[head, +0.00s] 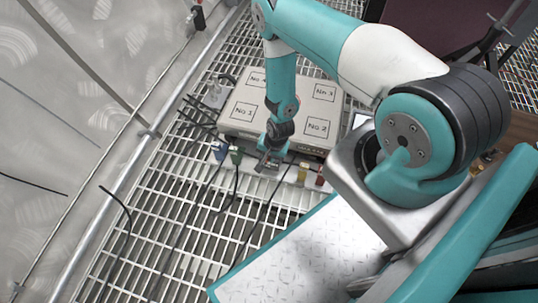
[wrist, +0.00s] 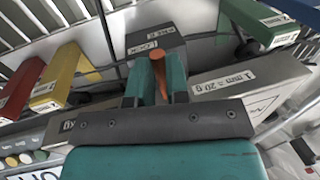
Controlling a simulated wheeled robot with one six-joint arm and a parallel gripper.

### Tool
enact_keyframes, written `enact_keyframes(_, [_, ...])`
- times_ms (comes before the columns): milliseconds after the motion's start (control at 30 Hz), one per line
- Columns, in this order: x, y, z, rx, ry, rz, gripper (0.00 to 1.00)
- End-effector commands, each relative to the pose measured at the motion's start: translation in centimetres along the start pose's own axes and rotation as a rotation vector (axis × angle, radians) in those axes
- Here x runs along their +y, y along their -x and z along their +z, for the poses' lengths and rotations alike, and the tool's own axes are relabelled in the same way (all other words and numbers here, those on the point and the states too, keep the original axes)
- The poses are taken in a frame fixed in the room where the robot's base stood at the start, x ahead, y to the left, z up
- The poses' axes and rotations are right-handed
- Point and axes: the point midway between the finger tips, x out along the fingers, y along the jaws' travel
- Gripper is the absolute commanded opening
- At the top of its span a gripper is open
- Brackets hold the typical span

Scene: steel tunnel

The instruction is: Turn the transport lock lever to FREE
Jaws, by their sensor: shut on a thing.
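The orange lock lever (wrist: 159,74) shows in the wrist view between the two teal fingers of my gripper (wrist: 157,72). My gripper is shut on it, and the fingers hide part of the lever. Just beyond the fingertips is a dark grey label block (wrist: 155,41) with lettering that seems to read LOCK and FREE, seen upside down. I cannot tell which mark the lever points at. In the head view my gripper (head: 268,161) is low at the front edge of a beige box (head: 277,110) marked No 1 to No 4; the lever is too small to make out there.
Red (wrist: 20,88), yellow (wrist: 60,78) and green (wrist: 258,22) brackets flank the gripper in the wrist view. A grey block labelled "1 mm = 20 g" (wrist: 245,84) is close on the right. Black cables (head: 236,190) cross the grating floor (head: 185,215) in front of the box.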

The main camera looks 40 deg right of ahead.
Motion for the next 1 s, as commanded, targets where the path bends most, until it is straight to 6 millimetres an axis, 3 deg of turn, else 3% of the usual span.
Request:
enact_keyframes(100, [0.1, 0.0, 0.1, -0.002, -0.003, 0.002, 0.00])
enact_keyframes(133, [0.1, 0.0, 0.1, -0.002, -0.003, 0.002, 0.18])
enact_keyframes(233, [0.1, 0.0, 0.1, -0.002, -0.002, 0.002, 0.41])
enact_keyframes(500, [0.0, 0.1, 0.0, -0.001, 0.000, 0.000, 0.41])
enact_keyframes(633, [-0.1, 1.1, 0.0, -0.001, -0.001, 0.000, 0.41])
enact_keyframes(767, [-0.1, 3.7, 0.0, 0.000, -0.002, -0.001, 0.41])
enact_keyframes(1000, [-0.1, 10.0, 0.0, 0.000, -0.003, -0.001, 0.41])
